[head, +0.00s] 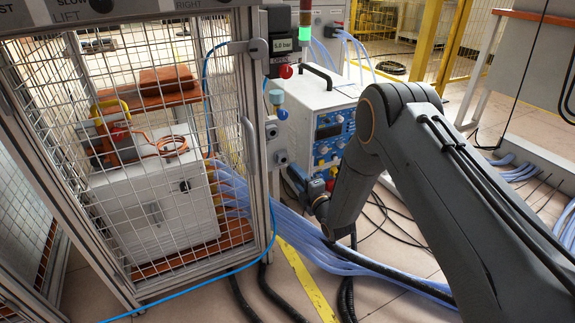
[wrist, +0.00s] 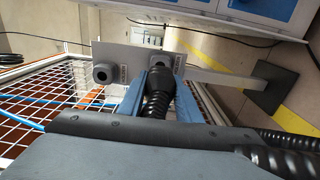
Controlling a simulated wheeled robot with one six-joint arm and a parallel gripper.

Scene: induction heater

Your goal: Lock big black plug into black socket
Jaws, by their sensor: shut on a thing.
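My gripper (wrist: 158,95) has blue fingers shut on the big black plug (wrist: 155,78), with its ribbed black cable (wrist: 155,104) running back toward the wrist. The plug is in front of the right part of a grey socket plate (wrist: 125,52) and covers what lies behind it. I cannot tell whether it touches or sits in a socket. A round dark socket (wrist: 103,73) is uncovered at the plate's left.
A mesh cage (head: 165,230) holding a white box stands at left. A white power unit (head: 318,115) with a blue panel is behind the post. Pale blue hoses (head: 300,228) and black cables run over the floor below the arm.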

